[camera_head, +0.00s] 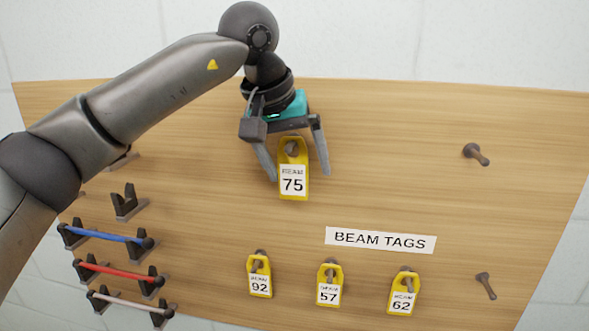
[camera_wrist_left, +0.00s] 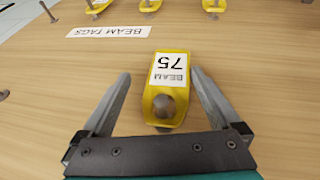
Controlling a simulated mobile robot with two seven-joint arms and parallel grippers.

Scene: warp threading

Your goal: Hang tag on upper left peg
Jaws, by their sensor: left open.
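A yellow tag marked BEAM 75 (camera_head: 293,182) hangs on a peg (camera_head: 292,148) at the upper left of the wooden board. The peg passes through the hole at the tag's top. My left gripper (camera_head: 298,172) is open around the tag, one finger on each side with a gap. In the left wrist view the tag (camera_wrist_left: 170,75) lies between the open fingers (camera_wrist_left: 163,92), and the peg's round end (camera_wrist_left: 164,106) shows in its hole. My right gripper is not in view.
Yellow tags 92 (camera_head: 260,276), 57 (camera_head: 329,285) and 62 (camera_head: 403,293) hang on lower pegs under a BEAM TAGS label (camera_head: 380,241). Bare pegs stand at upper right (camera_head: 476,154) and lower right (camera_head: 486,286). Colored rods (camera_head: 108,236) rest in black holders at the left.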

